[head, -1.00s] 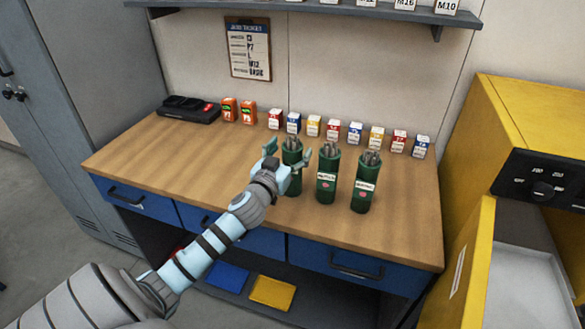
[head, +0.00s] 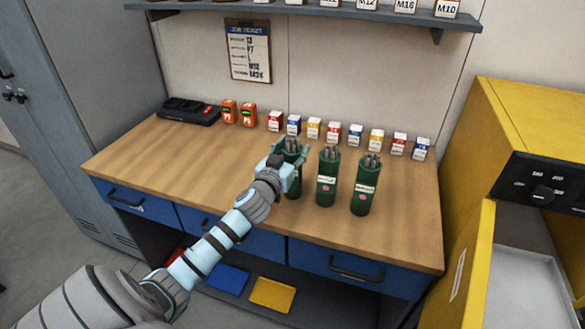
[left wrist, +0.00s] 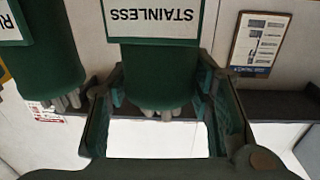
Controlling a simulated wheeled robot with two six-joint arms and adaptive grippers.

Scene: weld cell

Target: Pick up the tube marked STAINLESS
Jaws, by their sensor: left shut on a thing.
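The tube marked STAINLESS (left wrist: 155,60) is green with a white label and shows upside down in the left wrist view, with grey rod ends at its mouth. In the head view it is the leftmost of three green tubes (head: 293,185), upright on the bench and partly hidden by my gripper. My left gripper (head: 290,158) is shut on its upper part; its fingers (left wrist: 162,112) lie on both sides of the tube. The middle tube (head: 327,178) and the right tube (head: 364,187) stand beside it with rods in them. My right gripper is not in view.
The wooden bench (head: 235,215) has free room at left and front. Several small boxes (head: 333,131) stand in a row behind the tubes. A black charger (head: 188,110) and orange packs (head: 229,111) are at back left. A yellow cabinet (head: 530,120) with an open door stands at right.

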